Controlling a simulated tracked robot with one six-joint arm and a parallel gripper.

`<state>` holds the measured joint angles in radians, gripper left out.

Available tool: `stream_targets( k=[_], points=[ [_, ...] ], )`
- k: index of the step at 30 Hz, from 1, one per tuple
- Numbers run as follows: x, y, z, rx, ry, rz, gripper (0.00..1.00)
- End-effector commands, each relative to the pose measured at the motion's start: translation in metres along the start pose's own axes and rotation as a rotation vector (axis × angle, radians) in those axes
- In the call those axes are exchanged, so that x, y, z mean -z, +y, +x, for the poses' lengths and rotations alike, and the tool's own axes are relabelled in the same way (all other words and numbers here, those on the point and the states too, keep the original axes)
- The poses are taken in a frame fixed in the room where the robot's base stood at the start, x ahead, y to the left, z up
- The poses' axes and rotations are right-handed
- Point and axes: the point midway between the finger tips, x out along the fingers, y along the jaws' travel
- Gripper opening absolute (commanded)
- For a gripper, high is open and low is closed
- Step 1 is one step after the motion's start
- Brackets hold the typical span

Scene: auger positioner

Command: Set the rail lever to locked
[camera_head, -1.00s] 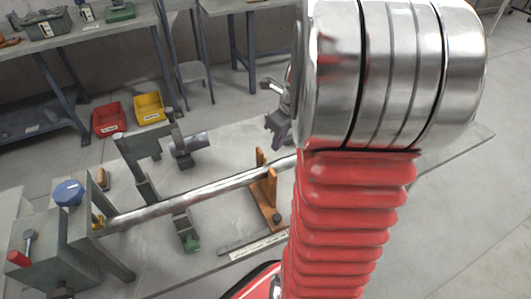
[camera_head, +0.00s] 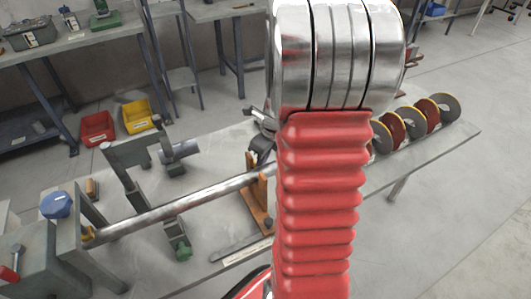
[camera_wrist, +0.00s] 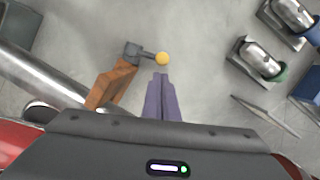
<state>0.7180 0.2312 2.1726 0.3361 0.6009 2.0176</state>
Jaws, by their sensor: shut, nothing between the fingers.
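A short lever with a yellow ball knob (camera_wrist: 162,58) sticks out from a dark grey block (camera_wrist: 133,51) beside an orange-brown bracket (camera_wrist: 112,84) in the wrist view. I take it for the rail lever; no locked mark is readable. My gripper (camera_wrist: 161,78) has its purple fingers together and empty, their tips just short of the yellow knob in the picture. Whether they touch it I cannot tell. In the head view my gripper (camera_head: 262,150) shows partly beside my red arm, near the orange bracket (camera_head: 259,203); the yellow knob is hidden there.
A long silver shaft (camera_head: 165,210) runs across the bench between a grey housing (camera_head: 40,248) and the orange bracket. A clamp with a green knob (camera_head: 179,249) stands in front of it, grey uprights behind. Several discs (camera_head: 420,115) stand at the right end.

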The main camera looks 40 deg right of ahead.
Motion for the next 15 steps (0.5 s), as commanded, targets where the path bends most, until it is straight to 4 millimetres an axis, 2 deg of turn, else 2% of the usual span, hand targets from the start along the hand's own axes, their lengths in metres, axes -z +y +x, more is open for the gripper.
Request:
stream_targets(
  k=[6, 15],
  points=[
    [0.000, 0.000, 0.019, 0.000, 0.000, -0.001, 0.00],
    [0.000, -0.001, 0.022, 0.001, 0.000, 0.000, 0.00]
  ],
)
